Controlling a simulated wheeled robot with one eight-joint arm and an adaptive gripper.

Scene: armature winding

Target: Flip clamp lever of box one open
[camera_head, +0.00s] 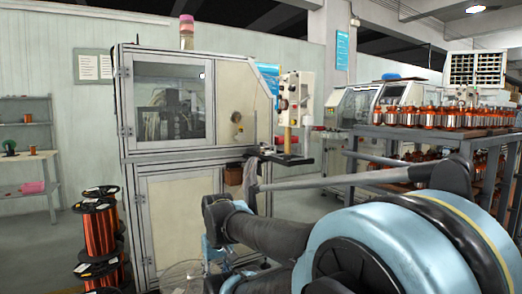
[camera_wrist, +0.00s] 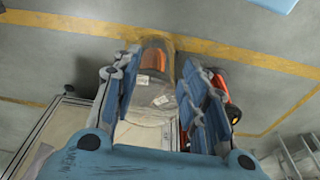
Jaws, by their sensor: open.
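I cannot pick out a clamp lever or a box marked one in either view. In the wrist view my gripper (camera_wrist: 159,64) is open, with its blue, padded fingers spread apart. Between and beyond the fingers shows a clear-wrapped cylinder (camera_wrist: 152,88) with an orange top and small white labels. I cannot tell how far it is from the fingers; no grip on it shows. An orange-red object (camera_wrist: 227,88) is partly hidden behind the right finger. In the head view my arm fills the lower right.
A large framed machine cabinet (camera_head: 175,185) stands ahead, with a pale unit (camera_head: 295,95) at its right side. Copper wire spools (camera_head: 98,235) are stacked at left. A rack (camera_head: 420,133) holds several copper-coloured parts at right. The wrist view shows grey floor with yellow lines (camera_wrist: 235,55).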

